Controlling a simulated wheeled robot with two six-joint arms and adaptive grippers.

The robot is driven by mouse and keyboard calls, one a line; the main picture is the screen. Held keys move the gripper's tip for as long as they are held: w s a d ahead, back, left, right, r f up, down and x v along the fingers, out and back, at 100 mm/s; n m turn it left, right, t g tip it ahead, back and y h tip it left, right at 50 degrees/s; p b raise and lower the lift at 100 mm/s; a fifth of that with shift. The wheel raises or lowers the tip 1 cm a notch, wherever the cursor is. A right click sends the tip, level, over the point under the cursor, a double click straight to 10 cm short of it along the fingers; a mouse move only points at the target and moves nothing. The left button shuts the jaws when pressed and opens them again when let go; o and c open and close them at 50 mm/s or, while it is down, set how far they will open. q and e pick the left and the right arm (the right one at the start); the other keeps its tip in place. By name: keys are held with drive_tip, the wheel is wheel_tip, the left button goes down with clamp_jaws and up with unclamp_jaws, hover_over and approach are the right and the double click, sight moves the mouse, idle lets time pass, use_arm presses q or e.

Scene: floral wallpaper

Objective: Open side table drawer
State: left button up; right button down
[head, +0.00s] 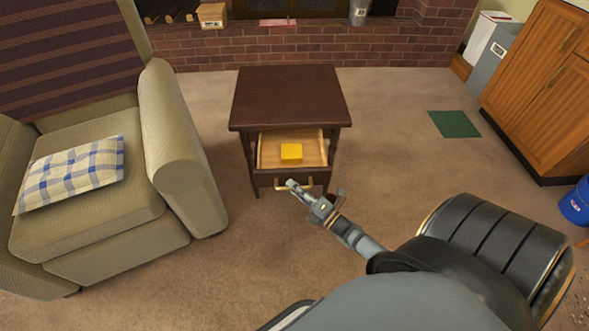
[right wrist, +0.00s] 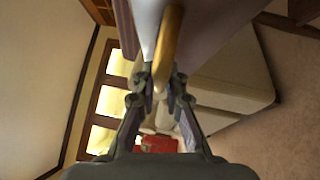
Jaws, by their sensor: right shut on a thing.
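The dark wood side table (head: 290,95) stands in the middle of the head view. Its drawer (head: 310,148) is pulled out toward me, and its light wood inside shows. A yellow block (head: 291,152) lies in the drawer. The brass handle (head: 309,184) is on the drawer front, and it also shows in the right wrist view (right wrist: 167,45). My right gripper (head: 291,184) is at the drawer front, shut on the handle. In the right wrist view its fingers (right wrist: 161,88) close on either side of the handle. My left gripper is not in view.
A beige armchair (head: 175,140) with a checked cushion (head: 70,173) stands left of the table. A brick hearth (head: 300,45) is behind it. A wooden cabinet (head: 540,90) stands at the right. A green mat (head: 454,124) lies on the carpet, which is otherwise clear around the table.

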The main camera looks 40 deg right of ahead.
drive_tip(key=shift+s+f, duration=0.1)
drive_tip(key=c, duration=1.7)
unclamp_jaws()
drive_tip(key=v, duration=1.2)
